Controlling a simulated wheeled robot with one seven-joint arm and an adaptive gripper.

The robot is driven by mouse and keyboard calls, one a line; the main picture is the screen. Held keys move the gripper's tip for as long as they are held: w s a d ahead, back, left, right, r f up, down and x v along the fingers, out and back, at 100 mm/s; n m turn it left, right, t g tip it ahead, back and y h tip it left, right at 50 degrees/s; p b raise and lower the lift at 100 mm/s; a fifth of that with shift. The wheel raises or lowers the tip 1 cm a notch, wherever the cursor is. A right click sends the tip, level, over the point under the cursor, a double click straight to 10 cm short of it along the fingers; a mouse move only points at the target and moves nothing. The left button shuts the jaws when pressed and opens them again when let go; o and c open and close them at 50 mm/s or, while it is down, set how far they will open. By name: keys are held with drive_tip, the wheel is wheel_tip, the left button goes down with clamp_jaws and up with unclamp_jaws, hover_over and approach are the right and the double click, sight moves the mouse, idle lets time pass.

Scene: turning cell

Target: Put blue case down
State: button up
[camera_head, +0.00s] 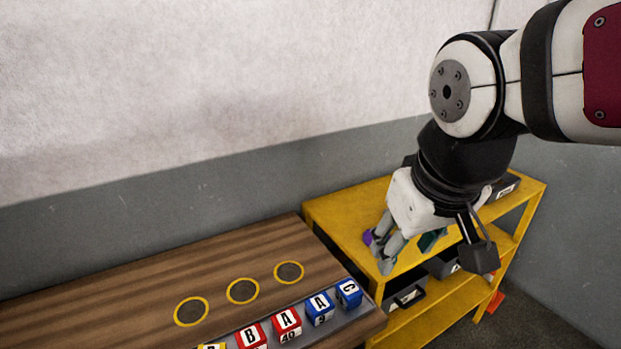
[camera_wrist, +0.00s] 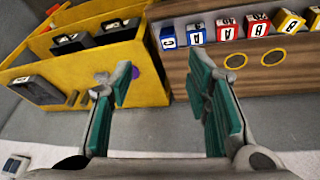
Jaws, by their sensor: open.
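My gripper (camera_head: 380,250) is open, above the yellow shelf unit in the head view. In the wrist view its two green-padded fingers (camera_wrist: 160,88) stand wide apart with nothing held between them. I see no thing that is clearly a blue case. The blue things in view are two cubes, one marked C (camera_head: 349,292) and one marked A (camera_head: 319,308), at the right end of a row on the wooden table. They also show in the wrist view as the blue C cube (camera_wrist: 168,38) and the blue A cube (camera_wrist: 197,34). A dark labelled case (camera_head: 506,188) lies on the shelf's far end.
The yellow shelf unit (camera_head: 340,212) adjoins the wooden table (camera_head: 110,297). Red cubes (camera_head: 287,324) continue the row. Three yellow-ringed dark circles (camera_head: 242,291) on the table are bare. A purple thing (camera_wrist: 136,72) is by the shelf edge. Dark bins (camera_head: 405,294) sit lower.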

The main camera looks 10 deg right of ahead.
drive_tip(key=shift+m+t+y, duration=0.3)
drive_tip(key=shift+t+y, duration=0.1)
drive_tip(key=shift+t, duration=0.1)
drive_tip(key=shift+s+a+r, duration=0.1)
drive_tip(key=shift+s+r, duration=0.05)
drive_tip(key=shift+s, duration=0.6)
drive_tip(key=shift+s+a+r, duration=0.1)
drive_tip(key=shift+s+r, duration=0.1)
drive_tip(key=shift+s, duration=0.6)
drive_tip(key=shift+s+r, duration=0.15)
drive_tip(key=shift+s, duration=0.6)
